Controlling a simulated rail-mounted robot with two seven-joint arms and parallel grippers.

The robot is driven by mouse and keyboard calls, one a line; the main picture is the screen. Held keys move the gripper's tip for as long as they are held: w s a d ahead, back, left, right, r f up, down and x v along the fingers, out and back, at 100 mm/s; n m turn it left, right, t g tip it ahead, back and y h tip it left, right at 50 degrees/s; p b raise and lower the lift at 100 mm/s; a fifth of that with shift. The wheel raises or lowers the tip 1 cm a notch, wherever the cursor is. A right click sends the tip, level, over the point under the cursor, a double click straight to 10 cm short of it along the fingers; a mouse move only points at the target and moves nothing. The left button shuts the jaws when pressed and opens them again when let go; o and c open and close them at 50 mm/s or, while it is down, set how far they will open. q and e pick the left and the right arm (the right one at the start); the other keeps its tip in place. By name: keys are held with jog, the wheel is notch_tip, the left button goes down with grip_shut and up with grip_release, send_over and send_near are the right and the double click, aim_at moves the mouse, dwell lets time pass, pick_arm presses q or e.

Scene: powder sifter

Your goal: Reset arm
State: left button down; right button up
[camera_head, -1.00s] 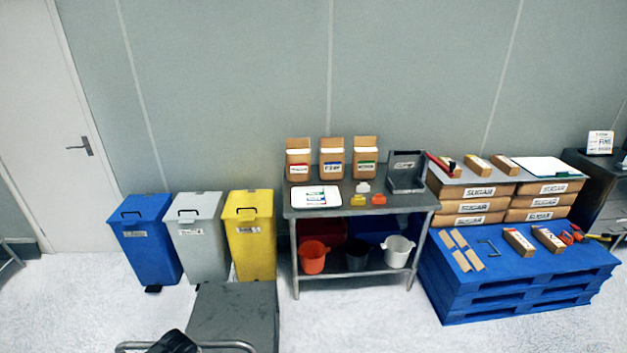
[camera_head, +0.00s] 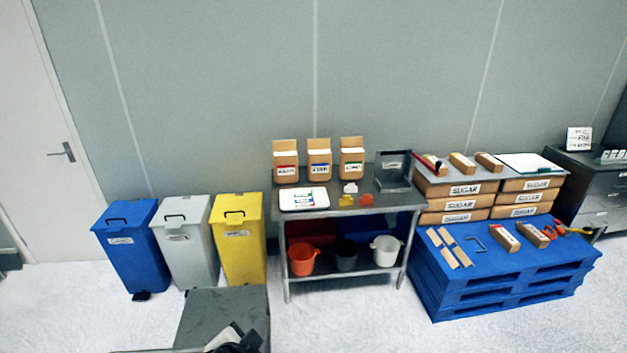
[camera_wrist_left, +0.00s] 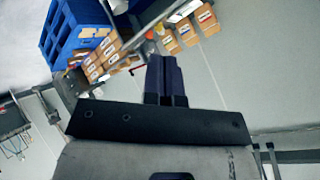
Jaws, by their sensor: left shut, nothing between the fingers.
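My left gripper (camera_wrist_left: 164,62) shows in the left wrist view. Its two dark fingers are together, with nothing between them, and point away from the camera into open air. Behind them, tilted by the wrist's angle, are the blue pallet (camera_wrist_left: 68,30), brown boxes and the wall. The fingers touch nothing that I can see. In the head view, a dark and pale part shows at the bottom edge, too cut off to name for sure. My right gripper is in neither view.
A steel table (camera_head: 365,207) holds paper bags (camera_head: 319,165), a white tray (camera_head: 304,206) and scoops; buckets stand below. Blue, grey and yellow bins (camera_head: 238,240) stand left. A blue pallet stack (camera_head: 480,283) and sugar boxes (camera_head: 467,187) stand right. A grey platform (camera_head: 222,310) is in front.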

pick_arm(q)
jog(key=s+a+f+n, duration=0.2)
jog(key=s+a+n, duration=0.1)
jog(key=s, duration=0.4)
jog(key=s+a+f+n, duration=0.2)
jog(key=s+a+n, duration=0.15)
jog(key=s, duration=0.35)
jog(key=s+a+f+n+g, duration=0.15)
jog(key=s+f+g, duration=0.45)
jog(key=s+f, duration=1.05)
notch_tip(320, 180, up, 22)
jog(key=s+p, duration=0.2)
jog(key=p, duration=1.8)
jog(key=shift+a+p, duration=0.2)
jog(key=shift+p, duration=0.2)
